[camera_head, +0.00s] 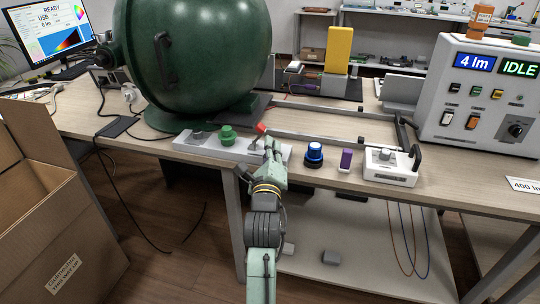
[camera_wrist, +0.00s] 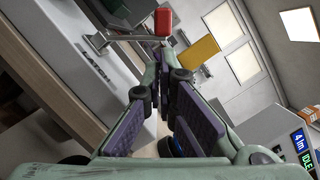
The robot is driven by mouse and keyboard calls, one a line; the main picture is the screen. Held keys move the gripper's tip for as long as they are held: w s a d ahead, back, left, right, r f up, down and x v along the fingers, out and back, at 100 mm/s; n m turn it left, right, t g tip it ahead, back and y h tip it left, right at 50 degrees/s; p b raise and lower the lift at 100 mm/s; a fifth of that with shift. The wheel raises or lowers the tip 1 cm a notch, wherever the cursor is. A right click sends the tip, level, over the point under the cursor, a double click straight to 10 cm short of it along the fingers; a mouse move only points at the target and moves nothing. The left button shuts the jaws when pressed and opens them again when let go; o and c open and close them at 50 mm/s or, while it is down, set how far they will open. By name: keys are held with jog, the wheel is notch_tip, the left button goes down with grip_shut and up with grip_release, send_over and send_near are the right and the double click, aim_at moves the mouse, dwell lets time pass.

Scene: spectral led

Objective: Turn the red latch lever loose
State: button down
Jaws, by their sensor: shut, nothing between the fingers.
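The red latch lever has a red end knob (camera_head: 261,128) that shows just beyond my gripper, above a white panel (camera_head: 190,146) at the table's front edge. In the wrist view the red knob (camera_wrist: 163,21) sits on a thin metal arm (camera_wrist: 128,39) that reaches right from a pivot on the panel, near printed lettering that seems to read LATCH. My gripper (camera_head: 271,145) is over the right part of the panel, and in the wrist view its fingertips (camera_wrist: 163,72) are together and empty, short of the knob. I cannot tell if they touch the lever.
A green knob (camera_head: 227,135) stands on the same panel. A big green sphere (camera_head: 195,60) rises behind it. To the right are a blue-topped knob (camera_head: 314,152), a purple block (camera_head: 346,160) and a white box with a black handle (camera_head: 391,167). An open carton (camera_head: 60,230) stands left.

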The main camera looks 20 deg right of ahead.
jog(key=shift+x, duration=0.85)
